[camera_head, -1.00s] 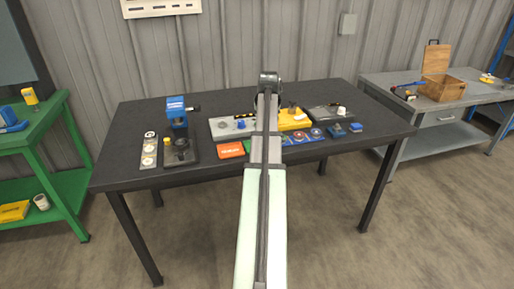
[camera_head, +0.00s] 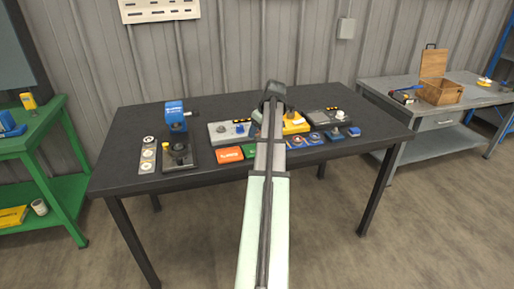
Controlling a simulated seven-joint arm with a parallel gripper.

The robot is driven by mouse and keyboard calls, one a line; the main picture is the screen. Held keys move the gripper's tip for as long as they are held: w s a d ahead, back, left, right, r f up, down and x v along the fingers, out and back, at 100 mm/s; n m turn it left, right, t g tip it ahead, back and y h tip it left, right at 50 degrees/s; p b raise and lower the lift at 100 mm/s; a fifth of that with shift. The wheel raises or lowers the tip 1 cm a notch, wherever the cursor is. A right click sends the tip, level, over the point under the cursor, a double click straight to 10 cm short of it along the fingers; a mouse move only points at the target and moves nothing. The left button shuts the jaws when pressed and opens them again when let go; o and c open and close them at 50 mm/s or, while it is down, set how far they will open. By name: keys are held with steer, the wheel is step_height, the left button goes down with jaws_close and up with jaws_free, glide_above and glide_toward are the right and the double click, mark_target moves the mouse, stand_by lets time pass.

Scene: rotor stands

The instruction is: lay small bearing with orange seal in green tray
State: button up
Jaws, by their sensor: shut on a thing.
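My arm reaches from the bottom middle over the black table. My gripper (camera_head: 277,93) is at its far end, above the yellow fixture at the back. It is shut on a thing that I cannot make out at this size. The green tray (camera_head: 250,152) lies at the table's front, right of an orange tray, and the arm partly covers it. The gripper is beyond it and a little to its right. I cannot pick out the small bearing with the orange seal.
The orange tray (camera_head: 230,155) and blue trays (camera_head: 302,141) with round parts flank the green one. A grey fixture (camera_head: 217,134), yellow fixture (camera_head: 296,125) and dark fixture (camera_head: 323,117) stand behind. A blue press (camera_head: 176,116) and a strip of rings (camera_head: 148,166) are at left.

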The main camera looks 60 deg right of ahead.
steer(key=shift+f, duration=3.8)
steer(key=shift+f, duration=0.2)
steer(key=o, duration=1.1)
steer(key=shift+r, duration=0.2)
steer(key=v, duration=1.2)
